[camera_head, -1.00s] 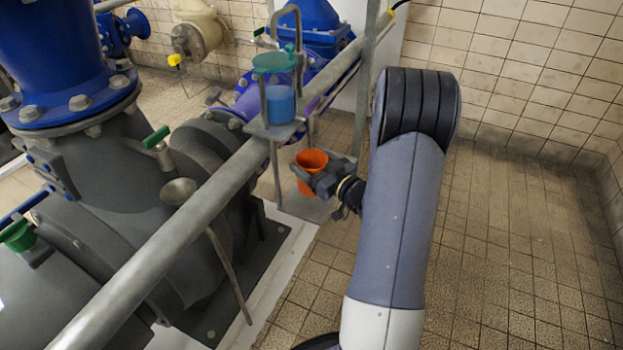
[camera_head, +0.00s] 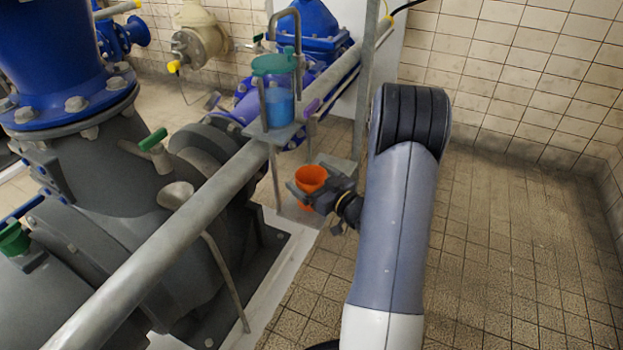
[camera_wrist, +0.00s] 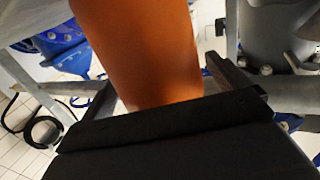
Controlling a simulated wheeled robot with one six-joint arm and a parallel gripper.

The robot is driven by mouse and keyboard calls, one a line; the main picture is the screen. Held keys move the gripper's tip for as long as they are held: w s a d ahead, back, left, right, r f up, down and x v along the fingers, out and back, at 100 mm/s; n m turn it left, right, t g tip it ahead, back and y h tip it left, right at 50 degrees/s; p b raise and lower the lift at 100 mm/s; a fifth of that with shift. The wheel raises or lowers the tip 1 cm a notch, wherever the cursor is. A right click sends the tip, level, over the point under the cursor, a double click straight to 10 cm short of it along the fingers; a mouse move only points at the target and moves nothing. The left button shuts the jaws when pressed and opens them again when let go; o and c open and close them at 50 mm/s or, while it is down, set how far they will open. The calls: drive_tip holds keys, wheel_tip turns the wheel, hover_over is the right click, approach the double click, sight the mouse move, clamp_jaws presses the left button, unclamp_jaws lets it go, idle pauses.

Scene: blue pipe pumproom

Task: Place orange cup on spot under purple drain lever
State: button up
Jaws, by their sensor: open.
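The orange cup (camera_head: 311,178) is upright over a low metal shelf (camera_head: 295,212) beside the pipe in the head view. My gripper (camera_head: 312,186) is open, with its dark fingers on either side of the cup. In the wrist view the orange cup (camera_wrist: 145,50) fills the space between the fingers of my gripper (camera_wrist: 160,95). I cannot tell whether its base touches the shelf. A small purple lever (camera_head: 312,107) shows above and behind the cup, beside the slanting pipe. The spot under it is not clearly visible.
A blue container with a teal top (camera_head: 279,100) stands on a small upper shelf, close above and left of the cup. A slanting grey pipe (camera_head: 170,235) runs along the left, with an upright post (camera_head: 365,90) behind my gripper. Tiled floor (camera_head: 520,240) is clear at right.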

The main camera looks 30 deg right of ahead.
drive_tip(key=shift+r, duration=0.1)
drive_tip(key=shift+s+r+p, duration=0.1)
drive_tip(key=shift+s+p, duration=0.05)
drive_tip(key=shift+p, duration=0.15)
drive_tip(key=p+v, duration=0.1)
drive_tip(key=v, duration=1)
drive_tip(key=shift+s, duration=0.35)
